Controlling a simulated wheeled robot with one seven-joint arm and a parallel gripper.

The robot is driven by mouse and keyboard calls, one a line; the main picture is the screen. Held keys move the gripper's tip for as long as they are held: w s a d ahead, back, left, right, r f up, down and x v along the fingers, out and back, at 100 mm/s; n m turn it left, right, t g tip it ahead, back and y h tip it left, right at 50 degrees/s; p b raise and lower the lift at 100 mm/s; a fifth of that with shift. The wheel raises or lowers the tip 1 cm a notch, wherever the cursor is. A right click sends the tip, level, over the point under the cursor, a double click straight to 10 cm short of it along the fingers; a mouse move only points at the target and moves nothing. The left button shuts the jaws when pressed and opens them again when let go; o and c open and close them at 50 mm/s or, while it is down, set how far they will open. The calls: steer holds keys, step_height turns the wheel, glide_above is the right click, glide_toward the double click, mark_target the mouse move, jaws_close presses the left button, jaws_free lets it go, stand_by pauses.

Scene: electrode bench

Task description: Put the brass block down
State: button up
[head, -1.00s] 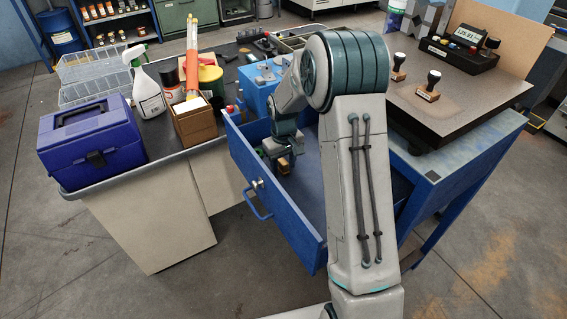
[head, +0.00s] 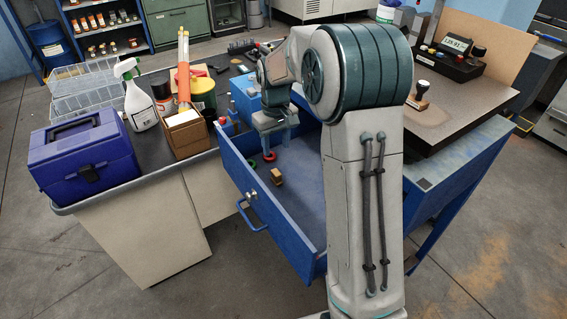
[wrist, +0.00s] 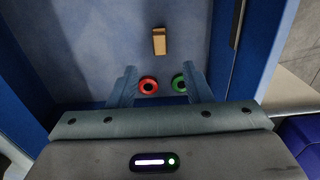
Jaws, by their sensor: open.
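The brass block (head: 277,177) lies on the floor of the open blue drawer (head: 285,225), near its front panel. It also shows in the wrist view (wrist: 159,41), beyond the fingertips and apart from them. My gripper (head: 274,145) is above the drawer, behind the block in the head view. In the wrist view its two fingers (wrist: 158,80) are spread wide with nothing held between them.
A red ring (wrist: 148,85) and a green ring (wrist: 179,83) lie in the drawer near my fingers. The drawer's walls surround this space. A blue toolbox (head: 85,160) and a cardboard box (head: 187,133) stand on the bench to the left.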

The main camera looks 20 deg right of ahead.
steer(key=s+r+m+t, duration=0.1)
steer(key=s+r+m, duration=0.1)
steer(key=s, duration=1.1)
steer(key=s+r+m+t, duration=0.1)
steer(key=s+r, duration=0.2)
steer(key=s, duration=1.1)
steer(key=shift+s+r+m+t, duration=0.2)
steer(key=shift+r+m+t, duration=0.1)
steer(key=shift+r+m, duration=0.1)
